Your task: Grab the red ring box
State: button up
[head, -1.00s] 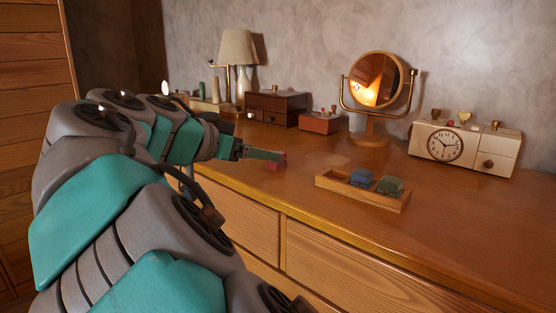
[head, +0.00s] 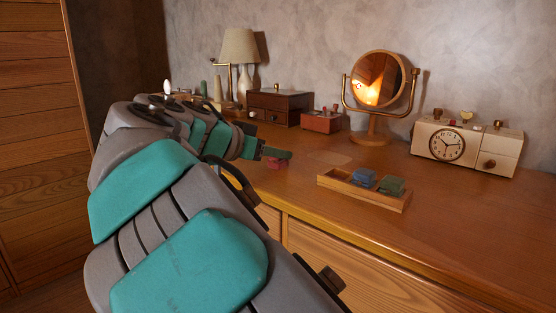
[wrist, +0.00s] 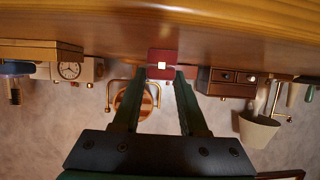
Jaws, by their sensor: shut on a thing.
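The red ring box (wrist: 163,62) sits between the fingertips of my gripper (wrist: 161,78) in the wrist view, with a small pale square on its face. My gripper is shut on it. In the head view the red ring box (head: 274,164) shows just below the dark green fingers of my gripper (head: 280,154), near the front edge of the dresser top. The fingers hide its upper part. I cannot tell whether the box touches the dresser top.
On the dresser (head: 300,180), a wooden tray (head: 335,187) holds blue and green boxes to the right. A round mirror (head: 378,80), a clock (head: 447,146), a reddish box (head: 321,122), a dark drawer box (head: 280,107) and a lamp (head: 240,50) stand behind. The middle is fairly clear.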

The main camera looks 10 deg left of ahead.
grip_shut()
notch_tip(320, 180, up, 10)
jog(key=p, duration=0.1)
dwell(0.9)
